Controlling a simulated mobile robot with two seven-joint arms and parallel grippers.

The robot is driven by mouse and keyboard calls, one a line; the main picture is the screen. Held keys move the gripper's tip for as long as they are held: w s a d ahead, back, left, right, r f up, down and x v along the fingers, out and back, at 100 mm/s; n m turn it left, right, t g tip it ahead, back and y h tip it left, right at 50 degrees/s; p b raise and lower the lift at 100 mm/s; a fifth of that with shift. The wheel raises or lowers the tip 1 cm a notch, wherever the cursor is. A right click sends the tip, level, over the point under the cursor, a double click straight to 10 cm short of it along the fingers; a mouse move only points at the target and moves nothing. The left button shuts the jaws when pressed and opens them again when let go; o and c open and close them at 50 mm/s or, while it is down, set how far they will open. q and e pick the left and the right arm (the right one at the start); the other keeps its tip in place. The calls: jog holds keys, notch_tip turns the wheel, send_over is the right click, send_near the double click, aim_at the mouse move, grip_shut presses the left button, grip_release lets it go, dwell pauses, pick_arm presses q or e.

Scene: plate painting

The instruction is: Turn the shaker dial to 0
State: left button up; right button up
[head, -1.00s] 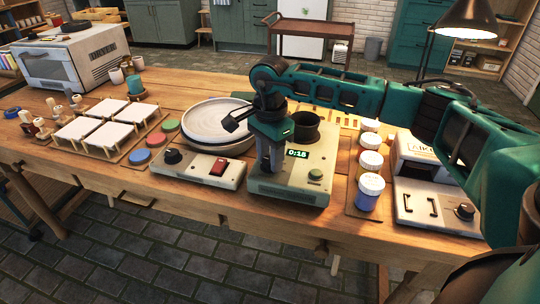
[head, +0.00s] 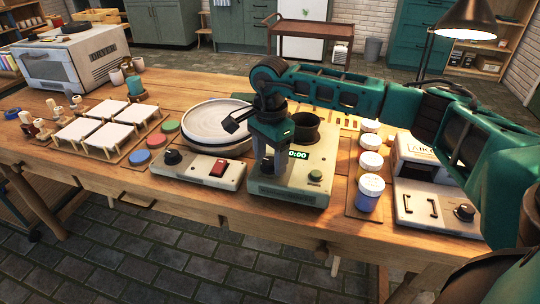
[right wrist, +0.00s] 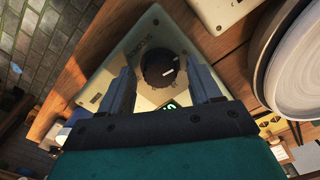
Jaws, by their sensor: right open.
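The shaker (head: 290,193) is a cream box on the workbench with a dark round cup (head: 305,132) at its back. Its green display (head: 300,155) reads 0:00, partly covered by my gripper. The black dial (right wrist: 158,69) with a white mark shows in the right wrist view; in the head view my gripper hides it. My right gripper (head: 270,168) points down over the shaker's left part. In the right wrist view its fingers (right wrist: 160,66) are open, one on each side of the dial, with gaps visible. My left gripper is not in view.
Left of the shaker are a control box (head: 198,168) with a red switch and a round wheel (head: 212,124). Paint jars (head: 370,192) stand close on the right, with another cream machine (head: 438,207) beyond. White tiles (head: 103,107) and a dryer (head: 77,58) are at left.

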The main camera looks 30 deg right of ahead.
aim_at(270, 160)
pick_arm(q)
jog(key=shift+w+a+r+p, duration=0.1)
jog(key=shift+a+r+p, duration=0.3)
jog(key=shift+p, duration=0.35)
pick_arm(e)
notch_tip(270, 160, up, 13)
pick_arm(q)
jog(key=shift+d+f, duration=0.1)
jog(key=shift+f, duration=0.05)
pick_arm(e)
jog(key=shift+f, duration=0.1)
